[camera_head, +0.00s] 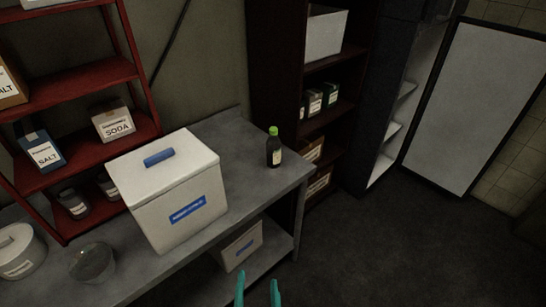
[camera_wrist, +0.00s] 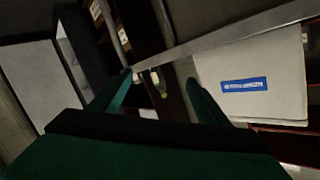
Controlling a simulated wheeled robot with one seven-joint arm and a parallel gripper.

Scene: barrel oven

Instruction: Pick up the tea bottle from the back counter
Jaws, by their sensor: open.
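The tea bottle (camera_head: 273,148) is dark with a green cap and a pale label. It stands upright on the grey counter (camera_head: 240,150), near its right end, to the right of a large white lidded box (camera_head: 175,195). My gripper (camera_head: 258,284) shows at the bottom edge of the head view as two teal fingers. It is open and empty, in front of the counter and well apart from the bottle. In the wrist view, between the spread fingers, a small dark shape with a green end (camera_wrist: 163,95) looks like the bottle, some distance off.
A white pot (camera_head: 18,252) and a glass bowl (camera_head: 92,263) stand left on the counter. A red shelf (camera_head: 75,80) holds boxes and jars behind it. A labelled box (camera_head: 242,246) sits on the under-shelf. A dark shelf unit and open fridge (camera_head: 478,105) stand right. The floor at right is clear.

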